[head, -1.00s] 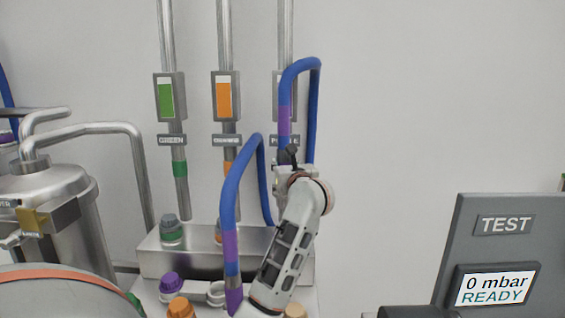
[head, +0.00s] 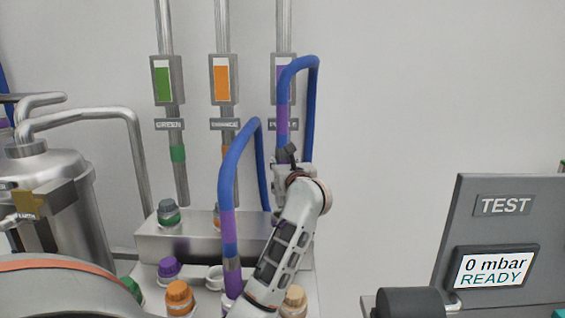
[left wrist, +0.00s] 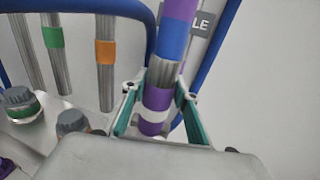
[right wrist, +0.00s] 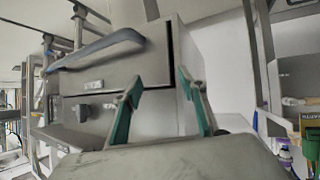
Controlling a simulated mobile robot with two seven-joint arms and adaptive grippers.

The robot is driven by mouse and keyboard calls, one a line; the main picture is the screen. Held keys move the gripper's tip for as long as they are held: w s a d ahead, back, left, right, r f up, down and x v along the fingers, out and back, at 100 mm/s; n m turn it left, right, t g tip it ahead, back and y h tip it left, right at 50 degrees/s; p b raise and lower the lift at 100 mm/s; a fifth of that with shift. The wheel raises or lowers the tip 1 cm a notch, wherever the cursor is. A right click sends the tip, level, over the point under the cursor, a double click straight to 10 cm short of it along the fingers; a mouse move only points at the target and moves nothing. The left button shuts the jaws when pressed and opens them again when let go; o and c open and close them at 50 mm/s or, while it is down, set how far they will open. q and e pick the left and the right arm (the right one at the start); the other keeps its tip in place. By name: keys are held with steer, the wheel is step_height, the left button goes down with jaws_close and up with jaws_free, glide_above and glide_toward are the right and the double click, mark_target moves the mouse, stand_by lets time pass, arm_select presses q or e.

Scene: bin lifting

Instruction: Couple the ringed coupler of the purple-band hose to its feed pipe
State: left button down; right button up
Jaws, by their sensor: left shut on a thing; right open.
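My left gripper (head: 288,160) is shut on the coupler (left wrist: 157,98) of a blue hose (head: 300,62) with a purple band (head: 283,118). In the left wrist view this purple coupler has a white ring (left wrist: 153,115) and a steel sleeve above, between the teal fingers. The hose rises from it and loops over. The purple feed pipe (head: 284,25) comes down behind, past its purple marker (head: 281,72); its lower end is hidden by hose and gripper. A second purple-banded hose (head: 229,175) stands left, its end among the caps. My right gripper (right wrist: 155,85) is open and empty, facing a grey drawer unit.
Green (head: 178,175) and orange (head: 222,45) feed pipes hang to the left. Below are a metal box (head: 165,242) and purple (head: 168,268) and orange (head: 180,296) caps. A TEST panel (head: 505,206) at right reads 0 mbar READY. Wall space between is clear.

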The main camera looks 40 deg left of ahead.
arm_select(q)
steer(key=shift+f+b, duration=1.2)
steer(key=shift+f, duration=0.35)
